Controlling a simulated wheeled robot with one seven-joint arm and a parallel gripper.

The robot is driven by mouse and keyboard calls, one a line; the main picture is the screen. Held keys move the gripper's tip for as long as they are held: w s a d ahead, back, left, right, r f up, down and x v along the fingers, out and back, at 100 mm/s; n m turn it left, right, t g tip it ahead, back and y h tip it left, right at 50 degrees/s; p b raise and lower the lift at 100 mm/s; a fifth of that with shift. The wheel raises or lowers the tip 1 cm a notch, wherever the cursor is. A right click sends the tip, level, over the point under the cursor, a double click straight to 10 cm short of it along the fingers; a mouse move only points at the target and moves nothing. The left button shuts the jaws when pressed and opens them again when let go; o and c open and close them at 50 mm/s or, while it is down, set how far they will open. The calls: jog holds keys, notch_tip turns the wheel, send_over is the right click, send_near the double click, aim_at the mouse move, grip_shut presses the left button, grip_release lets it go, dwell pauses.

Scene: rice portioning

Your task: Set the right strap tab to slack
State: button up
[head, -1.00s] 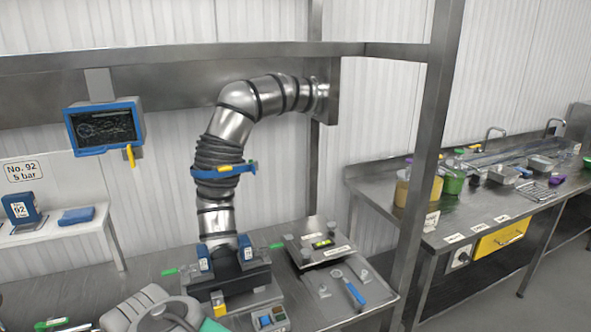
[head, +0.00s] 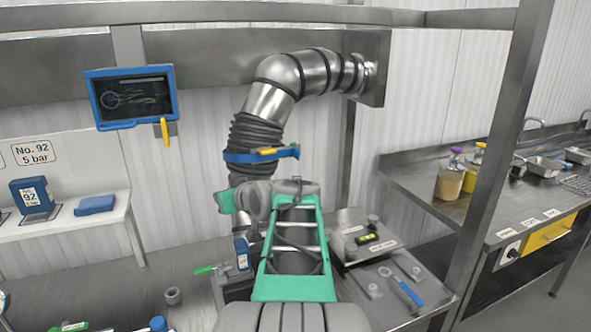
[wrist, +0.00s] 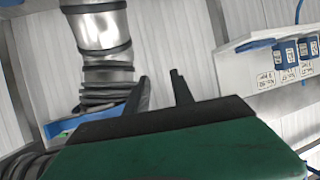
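A blue strap (head: 235,157) with a yellow tab (head: 268,151) wraps the dark ribbed section of the metal hose (head: 258,130). It also shows in the wrist view (wrist: 60,126), partly covered by my gripper. At the hose's base, a green tab (head: 205,269) sticks out left of a dark clamp block. The block's right side and any tab there are hidden behind my arm. My gripper (wrist: 160,88) is open, with its fingers apart and nothing seen between them. The hose is left of the fingers in the wrist view. I cannot tell whether either tab is tight or slack.
A screen (head: 130,97) hangs at upper left. A white shelf (head: 75,232) holds blue cartridges. A steel plate (head: 385,285) with a blue-handled tool (head: 402,288) lies right of my arm. A steel post (head: 500,150) stands before the right bench.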

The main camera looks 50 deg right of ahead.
jog(key=s+d+m+t+h+b, duration=0.15)
jog(key=s+d, duration=0.25)
jog(key=d, duration=0.7)
jog(key=m+t+h, duration=0.1)
jog(key=h, duration=0.3)
send_near(296, 154)
jog(key=d, duration=0.1)
jog(key=p+x, duration=0.2)
jog(key=x, duration=0.6)
jog(key=shift+a+r, duration=0.15)
jog(key=shift+r, duration=0.15)
jog(key=shift+w, duration=0.1)
grip_shut()
